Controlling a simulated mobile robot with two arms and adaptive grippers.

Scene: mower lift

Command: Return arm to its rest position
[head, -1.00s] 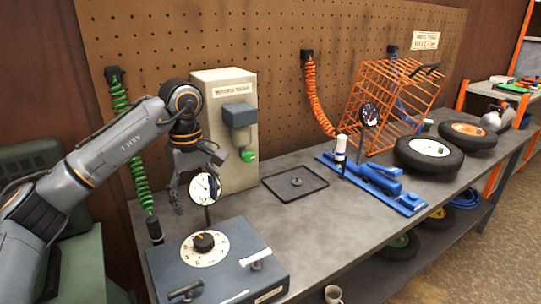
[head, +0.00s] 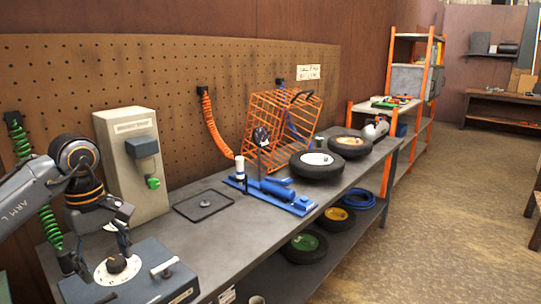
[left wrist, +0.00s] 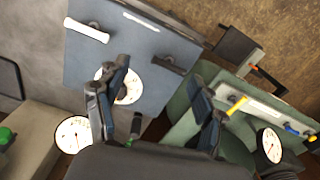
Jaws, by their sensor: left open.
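My left arm comes in from the left in the head view. Its gripper (head: 97,248) is open and empty, pointing down close to the blue-grey control box (head: 180,288) with a round white dial (head: 117,269). In the left wrist view the open fingers (left wrist: 160,88) spread over the box (left wrist: 135,50), one finger partly covering the dial (left wrist: 130,88). Whether the gripper touches the box cannot be told. A round white gauge (left wrist: 74,134) shows beside the fingers in the wrist view. My right gripper is not in view.
The beige machine (head: 132,165) stands behind my gripper, with a green coiled hose (head: 48,225) to its left. A black tray (head: 204,205), blue jack (head: 272,195), orange cage (head: 280,130) and wheels (head: 318,163) stand along the bench. The floor at right is open.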

